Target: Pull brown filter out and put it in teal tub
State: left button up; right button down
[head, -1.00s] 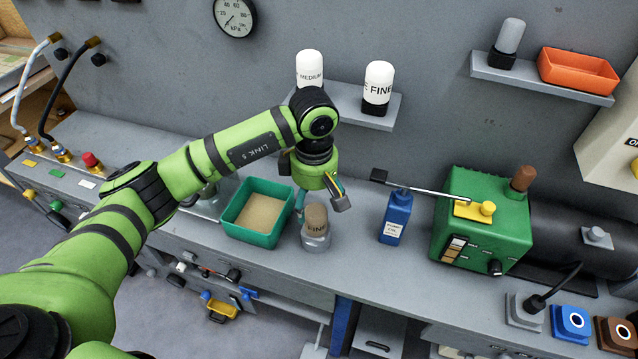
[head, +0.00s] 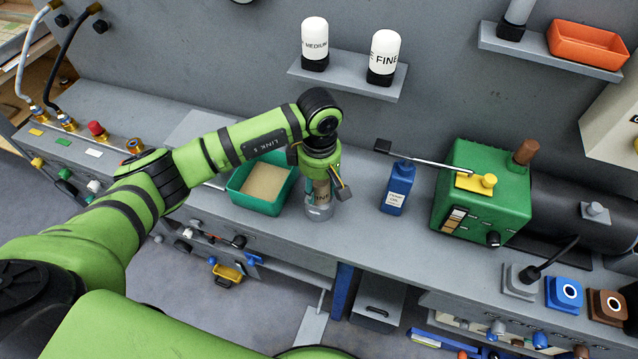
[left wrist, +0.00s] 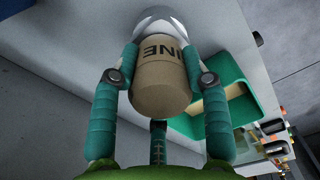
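The brown filter (head: 321,190), a cylinder lettered "FINE", stands upright in a clear-grey cup (head: 319,211) on the bench. My left gripper (head: 321,183) is over it from above. In the left wrist view the filter (left wrist: 160,88) lies between the teal fingers, whose tips appear to touch it on both sides; the cup's pale rim shows beyond it. The teal tub (head: 253,205), with a tan bottom, stands just left of the cup; part of it also shows in the left wrist view (left wrist: 240,92). My right gripper is not in view.
A blue bottle (head: 397,188) stands right of the cup, then a green pump (head: 478,195) with a lever. White "MEDIUM" and "FINE" canisters (head: 383,57) sit on a wall shelf (head: 345,80) above. An orange tray (head: 585,46) is on another shelf. Bench between cup and bottle is clear.

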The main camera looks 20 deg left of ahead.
pick_arm(q)
jog(key=o, duration=0.4)
jog(key=shift+a, duration=0.1)
jog(key=c, duration=0.5)
jog(key=shift+c, duration=0.2)
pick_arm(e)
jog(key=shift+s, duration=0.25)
pick_arm(q)
jog(key=shift+r, duration=0.15)
jog(key=shift+r+p, duration=0.35)
jog(key=shift+r, duration=0.2)
jog(key=shift+r+p, duration=0.55)
jog(key=shift+r, duration=0.7)
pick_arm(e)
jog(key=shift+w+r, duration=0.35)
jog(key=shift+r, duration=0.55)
